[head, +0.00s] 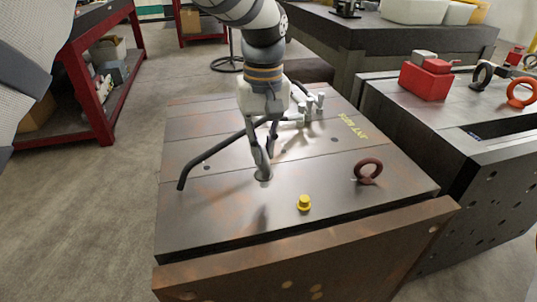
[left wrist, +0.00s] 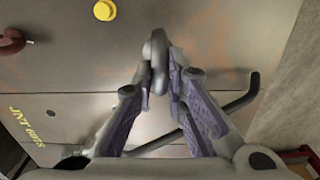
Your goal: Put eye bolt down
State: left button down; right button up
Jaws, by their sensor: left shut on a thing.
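My left gripper (head: 262,160) points down over the near mould base (head: 215,215). It is shut on a grey eye bolt (left wrist: 158,62), whose ring shows between the fingertips in the left wrist view. In the head view the held eye bolt (head: 264,175) is low over the plate, close to a hole. I cannot tell whether it touches. A dark red eye bolt (head: 368,169) stands upright on the same plate to the right. My right gripper is not in view.
A yellow plug (head: 304,203) sits near the front edge. A bent black bar (head: 207,156) lies left of and behind the gripper, with metal fittings (head: 312,103) behind. A second base on the right carries a red block (head: 426,80) and an orange eye bolt (head: 521,92). The plate's front left is clear.

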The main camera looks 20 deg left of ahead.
pick_arm(q)
jog(key=shift+w+a+f, duration=0.15)
jog(key=shift+f, duration=1.55)
jog(key=shift+f, duration=0.1)
jog(key=c, duration=1.6)
grip_release()
jog(key=shift+f, duration=0.1)
notch_tip(320, 180, up, 12)
jog(key=shift+r, duration=0.2)
